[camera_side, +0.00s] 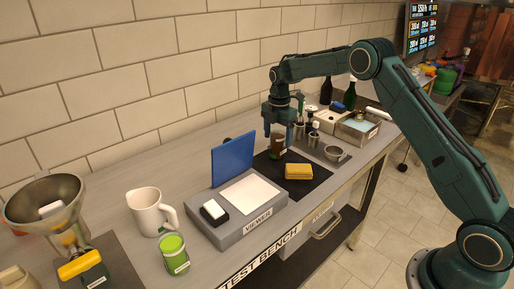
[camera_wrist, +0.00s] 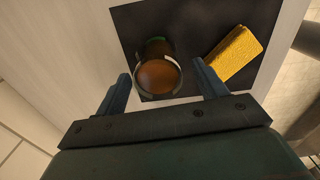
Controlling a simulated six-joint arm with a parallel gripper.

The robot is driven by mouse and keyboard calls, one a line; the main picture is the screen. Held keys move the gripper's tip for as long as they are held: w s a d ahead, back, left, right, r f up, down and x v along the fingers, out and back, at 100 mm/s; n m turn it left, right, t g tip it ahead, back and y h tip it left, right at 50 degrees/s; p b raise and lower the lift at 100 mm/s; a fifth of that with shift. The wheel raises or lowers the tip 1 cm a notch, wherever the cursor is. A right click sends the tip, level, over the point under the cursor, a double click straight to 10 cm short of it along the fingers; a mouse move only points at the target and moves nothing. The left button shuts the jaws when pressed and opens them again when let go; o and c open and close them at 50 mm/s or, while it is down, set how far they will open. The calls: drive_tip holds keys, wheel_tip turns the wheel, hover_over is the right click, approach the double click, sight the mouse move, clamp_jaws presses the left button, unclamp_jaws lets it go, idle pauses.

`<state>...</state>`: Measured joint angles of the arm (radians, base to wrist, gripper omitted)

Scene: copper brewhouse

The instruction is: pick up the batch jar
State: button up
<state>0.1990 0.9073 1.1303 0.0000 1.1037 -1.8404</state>
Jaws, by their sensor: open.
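The batch jar (camera_side: 277,147) is a small brown jar standing on a black mat (camera_side: 311,188) on the bench. In the wrist view the jar (camera_wrist: 158,77) shows from above, with an amber-brown round top, and lies between and slightly beyond my fingers. My gripper (camera_side: 281,128) is above the jar, pointing down; in the wrist view my gripper (camera_wrist: 163,85) has its two fingers apart on either side of the jar, with gaps left and right. I cannot tell how far down the fingers reach beside it.
A yellow sponge (camera_side: 298,172) lies on the mat, near my right finger in the wrist view (camera_wrist: 233,54). A blue panel (camera_side: 233,159) stands on the viewer box (camera_side: 222,232) to the left.

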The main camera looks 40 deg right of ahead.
sight(277, 146)
drive_tip(key=shift+w+f, duration=0.1)
drive_tip(key=shift+f, duration=2.2)
drive_tip(key=shift+c, duration=0.4)
drive_tip(key=c, duration=1.2)
drive_tip(key=shift+r, duration=0.1)
wheel_tip(277, 146, up, 20)
drive_tip(key=shift+f, duration=0.1)
